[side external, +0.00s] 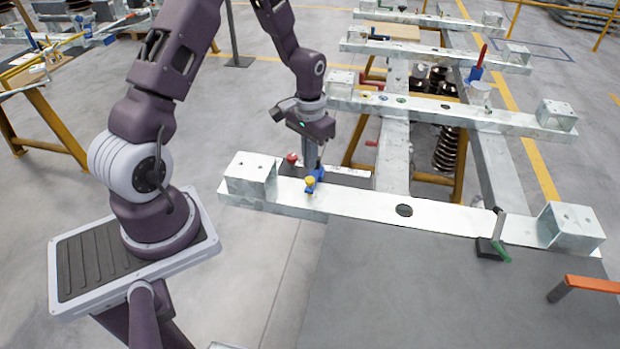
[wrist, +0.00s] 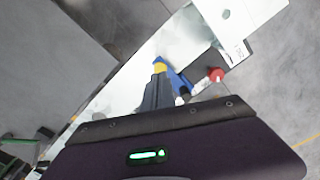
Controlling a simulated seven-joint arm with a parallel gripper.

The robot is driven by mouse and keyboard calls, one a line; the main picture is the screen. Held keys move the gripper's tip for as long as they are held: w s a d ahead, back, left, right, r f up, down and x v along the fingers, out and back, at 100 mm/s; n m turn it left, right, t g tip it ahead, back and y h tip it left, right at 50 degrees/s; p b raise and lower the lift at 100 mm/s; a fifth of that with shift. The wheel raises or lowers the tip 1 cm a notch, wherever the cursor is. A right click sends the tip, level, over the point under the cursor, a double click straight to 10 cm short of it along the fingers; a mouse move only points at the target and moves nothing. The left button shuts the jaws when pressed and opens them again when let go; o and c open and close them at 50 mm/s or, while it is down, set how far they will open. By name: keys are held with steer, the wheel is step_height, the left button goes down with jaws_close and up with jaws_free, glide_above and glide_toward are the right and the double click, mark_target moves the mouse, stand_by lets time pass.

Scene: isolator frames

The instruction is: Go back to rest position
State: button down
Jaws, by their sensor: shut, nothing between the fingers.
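My gripper (side external: 311,160) points down over the left part of the nearest metal crossbeam (side external: 365,205). Its fingers are shut with nothing held between them. A small blue part with a yellow top (side external: 310,183) stands on the beam just below the fingertips. In the wrist view the yellow top (wrist: 160,67) shows at the end of my gripper's fingers (wrist: 158,92); I cannot tell whether they touch. A red knob (side external: 292,158) is behind the fingers and also shows in the wrist view (wrist: 216,74).
Metal blocks (side external: 251,178) (side external: 571,227) stand on the beam ends. A black and green clamp (side external: 493,247) sits at the right. An orange-handled tool (side external: 592,284) lies on the grey table (side external: 400,300). More crossbeams (side external: 455,115) run behind. Open floor (side external: 255,115) lies left of the frame.

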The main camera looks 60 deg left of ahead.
steer(key=s+d+r+m+t+y, duration=0.1)
steer(key=s+d+r, duration=0.25)
steer(key=r, duration=0.65)
steer(key=s+d+r+t, duration=0.2)
steer(key=d+r, duration=0.3)
steer(key=r, duration=0.4)
steer(key=s+d+r+t, duration=0.1)
steer(key=s+d+r, duration=0.1)
steer(key=s, duration=0.3)
steer(key=s+d+r+m, duration=0.1)
steer(key=s+d+r, duration=0.1)
steer(key=s, duration=0.3)
steer(key=s+d+r+m+t+h, duration=0.1)
steer(key=s+d+r, duration=0.1)
steer(key=s+r, duration=0.1)
steer(key=shift+s+d+t, duration=0.3)
steer(key=shift+s+d, duration=0.1)
steer(key=shift+s, duration=0.5)
steer(key=shift+r, duration=0.1)
